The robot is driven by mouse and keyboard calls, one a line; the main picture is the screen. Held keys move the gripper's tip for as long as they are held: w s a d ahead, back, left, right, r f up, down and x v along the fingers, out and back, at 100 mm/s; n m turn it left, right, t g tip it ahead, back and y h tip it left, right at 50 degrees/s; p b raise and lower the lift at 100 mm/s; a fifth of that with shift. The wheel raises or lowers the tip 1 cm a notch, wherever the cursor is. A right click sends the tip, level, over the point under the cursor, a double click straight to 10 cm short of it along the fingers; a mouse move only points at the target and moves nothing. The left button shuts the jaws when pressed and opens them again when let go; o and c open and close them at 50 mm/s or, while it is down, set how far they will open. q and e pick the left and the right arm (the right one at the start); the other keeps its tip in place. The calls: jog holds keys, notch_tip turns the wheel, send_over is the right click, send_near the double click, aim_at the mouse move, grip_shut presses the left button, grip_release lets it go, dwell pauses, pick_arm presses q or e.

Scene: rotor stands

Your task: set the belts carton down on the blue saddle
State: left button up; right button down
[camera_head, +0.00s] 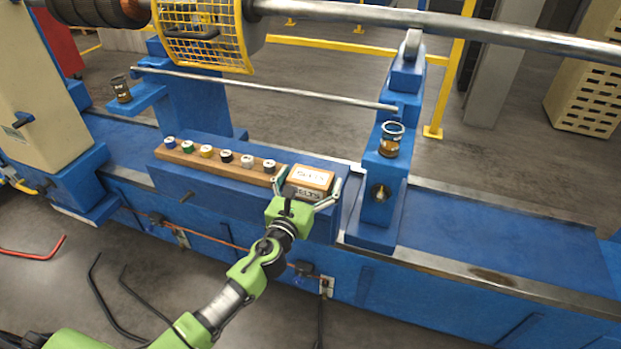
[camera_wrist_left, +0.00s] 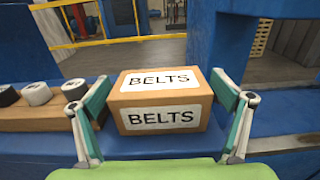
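The belts carton (camera_head: 311,178), a brown box with white BELTS labels, sits upright on the blue saddle (camera_head: 345,172), just right of a wooden strip. It also shows in the left wrist view (camera_wrist_left: 161,100), level, with blue surface around it. My left gripper (camera_head: 308,188) is at the carton's near side, with one finger on each side of it. The fingers are spread, and a narrow gap shows beside the carton, so it looks open around the box. In the left wrist view, the fingers (camera_wrist_left: 160,85) flank the carton. The carton's underside is hidden. My right gripper is not in view.
A wooden strip (camera_head: 222,163) with several coloured spools lies left of the carton. A blue post (camera_head: 385,175) with a cup-like part (camera_head: 391,138) stands to the right. A thin rod (camera_head: 265,87) and a thick shaft (camera_head: 450,25) run behind. The blue bed at right is clear.

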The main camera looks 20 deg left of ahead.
pick_arm(q)
jog(key=s+b, duration=0.1)
jog(key=s, duration=1.1)
jog(key=shift+a+r, duration=0.15)
jog(key=shift+a, duration=0.1)
